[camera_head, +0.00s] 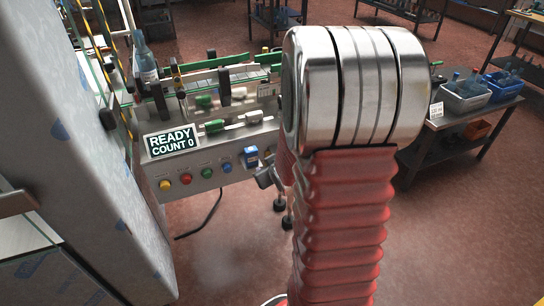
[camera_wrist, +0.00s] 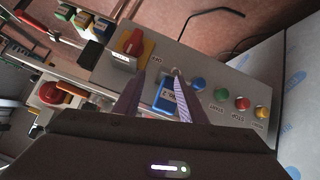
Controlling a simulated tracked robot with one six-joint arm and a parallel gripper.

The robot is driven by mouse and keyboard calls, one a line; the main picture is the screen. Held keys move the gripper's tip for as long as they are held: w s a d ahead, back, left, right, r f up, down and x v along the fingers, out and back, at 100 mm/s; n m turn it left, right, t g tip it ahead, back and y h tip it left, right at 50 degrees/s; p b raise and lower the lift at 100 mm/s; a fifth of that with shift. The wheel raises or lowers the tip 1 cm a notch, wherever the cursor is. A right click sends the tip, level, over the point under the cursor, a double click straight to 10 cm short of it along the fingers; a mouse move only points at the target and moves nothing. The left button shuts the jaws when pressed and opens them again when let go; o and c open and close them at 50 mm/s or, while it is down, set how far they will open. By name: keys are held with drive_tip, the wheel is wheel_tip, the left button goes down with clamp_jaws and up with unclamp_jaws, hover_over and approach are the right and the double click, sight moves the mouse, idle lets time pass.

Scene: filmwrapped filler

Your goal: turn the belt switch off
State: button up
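A blue switch (camera_head: 250,155) with a pale label sits on the grey control panel (camera_head: 226,187), right of the row of buttons. It also shows in the wrist view as a blue block (camera_wrist: 163,98) between my fingers, partly covered by them. In the head view my arm hides most of the gripper, and only a dark part shows beside the panel.
Blue, green, red and yellow buttons line the panel close by. The wrist view shows a red rotary handle (camera_wrist: 134,42) on a yellow plate and a red mushroom button (camera_wrist: 52,93). A display (camera_head: 171,140) reads READY COUNT 0. A grey cabinet (camera_head: 75,140) stands left.

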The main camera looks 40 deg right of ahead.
drive_tip(key=s+d+f+m+t, duration=0.1)
drive_tip(key=s+d+f+t, duration=0.15)
drive_tip(key=f, duration=0.25)
drive_tip(key=s+d+f+t, duration=0.1)
drive_tip(key=d+f+t, duration=0.1)
drive_tip(key=d+f, duration=0.3)
drive_tip(key=s+t, duration=0.1)
drive_tip(key=s+r+m+t, duration=0.1)
drive_tip(key=s+t+h, duration=0.1)
drive_tip(key=s, duration=0.1)
drive_tip(key=shift+a+r+t, duration=0.15)
drive_tip(key=shift+a+t, duration=0.1)
drive_tip(key=shift+a, duration=0.1)
drive_tip(key=shift+w, duration=0.1)
drive_tip(key=x, duration=1.3)
drive_tip(key=shift+w+d, duration=0.15)
drive_tip(key=shift+w, duration=0.15)
drive_tip(key=shift+c, duration=0.7)
